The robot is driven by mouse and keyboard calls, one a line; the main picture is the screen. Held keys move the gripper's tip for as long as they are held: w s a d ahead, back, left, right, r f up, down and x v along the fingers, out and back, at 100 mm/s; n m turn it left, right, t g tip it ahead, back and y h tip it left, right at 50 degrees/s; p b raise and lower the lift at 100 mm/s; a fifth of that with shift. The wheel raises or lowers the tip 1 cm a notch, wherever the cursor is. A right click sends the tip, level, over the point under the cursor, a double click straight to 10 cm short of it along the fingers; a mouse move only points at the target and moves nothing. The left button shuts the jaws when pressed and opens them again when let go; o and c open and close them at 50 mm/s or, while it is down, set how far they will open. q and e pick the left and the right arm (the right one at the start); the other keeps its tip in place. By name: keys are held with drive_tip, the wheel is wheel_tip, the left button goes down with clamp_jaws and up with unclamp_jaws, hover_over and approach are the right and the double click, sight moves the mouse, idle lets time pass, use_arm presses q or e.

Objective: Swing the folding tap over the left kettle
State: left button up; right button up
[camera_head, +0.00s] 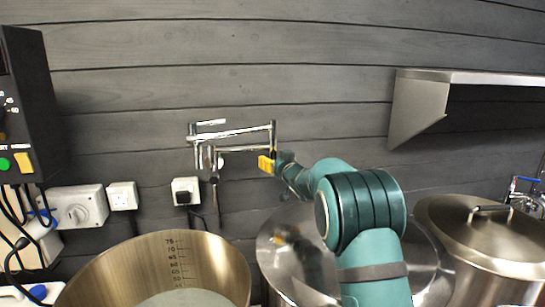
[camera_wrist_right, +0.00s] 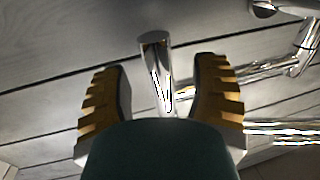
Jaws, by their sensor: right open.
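The chrome folding tap (camera_head: 232,134) is fixed to the grey plank wall, its jointed arms folded close to the wall. The left kettle (camera_head: 215,262) is an open steel pot with volume marks inside and pale liquid; the folded tap is above and behind its right side. My right gripper (camera_head: 267,162) is at the tap's right end, by the vertical chrome pipe. In the right wrist view, the open yellow-padded fingers of this gripper (camera_wrist_right: 161,95) stand on either side of a chrome pipe of the tap (camera_wrist_right: 155,55), with gaps visible. My left gripper is not in view.
A second steel kettle (camera_head: 283,248) stands behind my right arm, and a lidded kettle (camera_head: 490,240) is at the right. A steel shelf (camera_head: 470,77) juts from the wall at upper right. A control box (camera_head: 30,90), sockets and cables are on the left.

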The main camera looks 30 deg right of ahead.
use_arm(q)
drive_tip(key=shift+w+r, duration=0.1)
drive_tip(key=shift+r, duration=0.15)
use_arm(e)
drive_tip(key=shift+w+d, duration=0.1)
drive_tip(key=shift+w, duration=1)
clamp_jaws()
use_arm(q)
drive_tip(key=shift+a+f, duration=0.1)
use_arm(e)
drive_tip(key=shift+s+f, duration=0.1)
drive_tip(key=shift+h, duration=0.3)
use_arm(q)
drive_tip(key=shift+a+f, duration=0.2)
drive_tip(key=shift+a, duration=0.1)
use_arm(e)
drive_tip(key=shift+s, duration=0.1)
